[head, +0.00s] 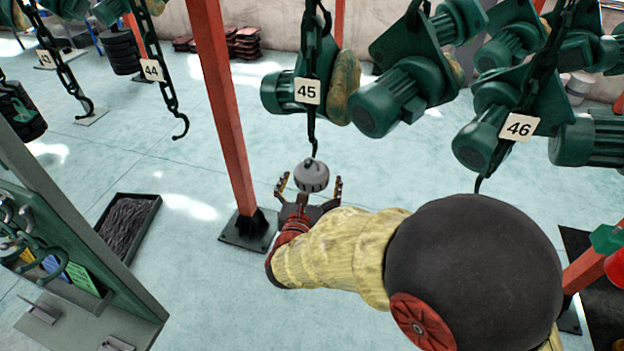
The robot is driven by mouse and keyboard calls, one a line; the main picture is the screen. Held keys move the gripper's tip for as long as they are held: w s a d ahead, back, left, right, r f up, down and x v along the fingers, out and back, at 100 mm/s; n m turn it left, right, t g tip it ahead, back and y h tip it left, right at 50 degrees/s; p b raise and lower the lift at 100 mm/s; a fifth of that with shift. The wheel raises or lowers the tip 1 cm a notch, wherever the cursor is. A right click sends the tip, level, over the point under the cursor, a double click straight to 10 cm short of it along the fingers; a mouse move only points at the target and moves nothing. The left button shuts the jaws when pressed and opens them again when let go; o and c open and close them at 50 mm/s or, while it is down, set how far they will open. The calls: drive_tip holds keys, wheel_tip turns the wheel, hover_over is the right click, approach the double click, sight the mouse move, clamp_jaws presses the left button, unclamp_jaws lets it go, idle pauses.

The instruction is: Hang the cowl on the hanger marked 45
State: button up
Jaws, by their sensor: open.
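The cowl (311,176) is a small grey rounded piece with dark slots around its lower side. It is at the bottom end of the hanger marked 45 (307,91), right at the hook's tip, and appears to hang from it. My gripper (310,186) is below the cowl with its fingers spread, one on each side. I see gaps between the fingers and the cowl. The exact contact of hook and cowl is too small to tell.
Hanger 44 (151,70) ends in an empty hook to the left; hanger 46 (519,127) is to the right. Green motors (395,95) hang behind. A red post (222,100) stands left of my gripper.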

drive_tip(key=v, duration=1.1)
drive_tip(key=shift+s, duration=0.25)
drive_tip(key=shift+r, duration=0.15)
